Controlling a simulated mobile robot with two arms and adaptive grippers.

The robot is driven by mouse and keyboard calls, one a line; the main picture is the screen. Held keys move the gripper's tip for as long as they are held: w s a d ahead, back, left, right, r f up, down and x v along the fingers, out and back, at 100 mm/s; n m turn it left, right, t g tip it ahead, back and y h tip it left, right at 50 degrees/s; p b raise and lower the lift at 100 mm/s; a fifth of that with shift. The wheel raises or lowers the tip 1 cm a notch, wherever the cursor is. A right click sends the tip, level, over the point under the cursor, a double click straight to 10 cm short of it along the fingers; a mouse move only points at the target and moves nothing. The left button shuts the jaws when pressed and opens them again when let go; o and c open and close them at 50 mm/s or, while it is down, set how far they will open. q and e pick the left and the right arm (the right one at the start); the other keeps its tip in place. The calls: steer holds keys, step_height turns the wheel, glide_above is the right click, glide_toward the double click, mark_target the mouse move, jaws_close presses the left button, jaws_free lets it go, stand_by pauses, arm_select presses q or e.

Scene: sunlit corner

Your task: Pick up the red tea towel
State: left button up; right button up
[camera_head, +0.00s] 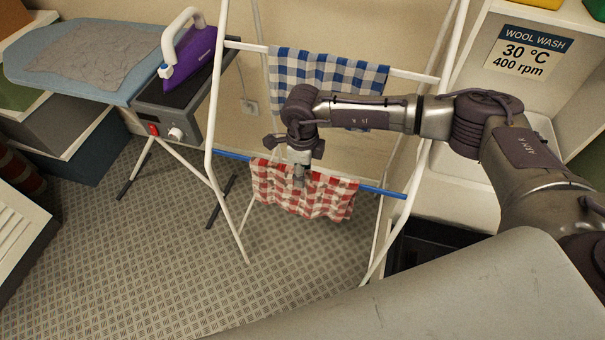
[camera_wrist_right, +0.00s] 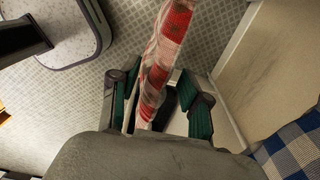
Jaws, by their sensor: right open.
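The red and white checked tea towel (camera_head: 325,197) hangs over the lower blue rail of the white drying rack. My right gripper (camera_head: 300,172) is at the towel's upper part, in front of it in the head view, and covers a little of it. In the right wrist view the towel (camera_wrist_right: 168,45) runs edge-on between the two green-padded fingers of my right gripper (camera_wrist_right: 160,105). The fingers are apart, on either side of the cloth. Whether either finger touches the cloth cannot be told. My left gripper is not in view.
A blue and white checked towel (camera_head: 325,75) hangs on the upper rail, close above my right arm. The rack's white legs (camera_head: 225,190) flank the towel. An ironing board (camera_head: 95,60) with a purple iron (camera_head: 193,52) stands left. A sink (camera_head: 465,185) is at right. Patterned floor is clear at lower left.

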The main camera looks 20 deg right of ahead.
jaws_close()
stand_by(0.6)
step_height(320, 180, up, 7)
steer(key=p, duration=0.4)
steer(key=shift+r, duration=0.15)
